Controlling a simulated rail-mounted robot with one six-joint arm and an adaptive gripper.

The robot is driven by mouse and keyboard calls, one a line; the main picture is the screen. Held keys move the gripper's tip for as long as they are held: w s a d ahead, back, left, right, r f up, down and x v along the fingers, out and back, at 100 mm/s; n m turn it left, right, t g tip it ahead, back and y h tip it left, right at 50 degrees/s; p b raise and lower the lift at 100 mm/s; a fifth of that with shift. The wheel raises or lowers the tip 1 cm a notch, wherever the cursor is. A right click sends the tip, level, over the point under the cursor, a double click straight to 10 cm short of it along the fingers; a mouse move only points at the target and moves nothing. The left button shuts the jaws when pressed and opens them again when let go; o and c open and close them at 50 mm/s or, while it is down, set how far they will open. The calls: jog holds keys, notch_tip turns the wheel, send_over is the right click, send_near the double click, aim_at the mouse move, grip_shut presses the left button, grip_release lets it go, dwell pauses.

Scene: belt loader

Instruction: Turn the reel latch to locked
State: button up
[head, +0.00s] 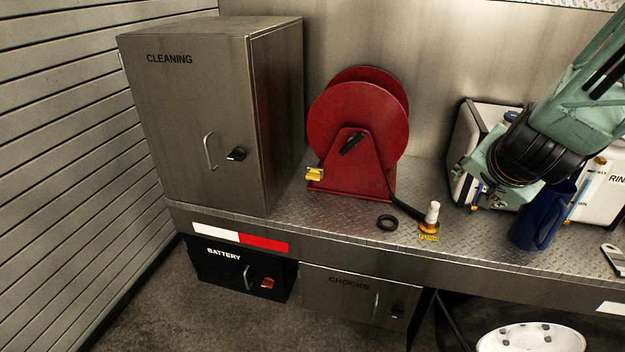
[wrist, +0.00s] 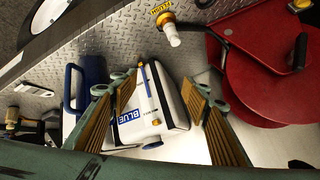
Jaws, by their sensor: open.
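The red hose reel (head: 340,112) stands on the metal shelf, left of my gripper. A black lever (head: 352,143), which looks like the latch, sits slanted on its front plate. In the wrist view the reel (wrist: 255,85) is at the right, with the lever (wrist: 300,52) near the edge. I cannot read any locked mark. My gripper (wrist: 160,85) is open and empty, its fingers apart over a white tank marked BLUE (wrist: 165,95). In the head view the wrist hangs at the right, well clear of the reel; its fingertips are hard to make out.
A blue jug (head: 540,222) stands below my wrist. A yellow piece (head: 314,174) is at the reel's left foot. The CLEANING cabinet (head: 185,120) stands left.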

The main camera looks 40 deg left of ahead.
jog(key=w+a+f+n+t+p, duration=0.1)
jog(key=w+a+f, duration=0.1)
jog(key=a, duration=0.4)
jog(key=w+a+f+t, duration=0.1)
jog(key=w+a+f, duration=0.1)
jog(key=a, duration=0.4)
jog(key=n+t+y+p, duration=0.4)
jog(key=n+t, duration=0.2)
send_near(312, 178)
jog(key=v, duration=0.5)
jog(key=shift+s+d+r, duration=0.1)
jog(key=shift+x, duration=6.9)
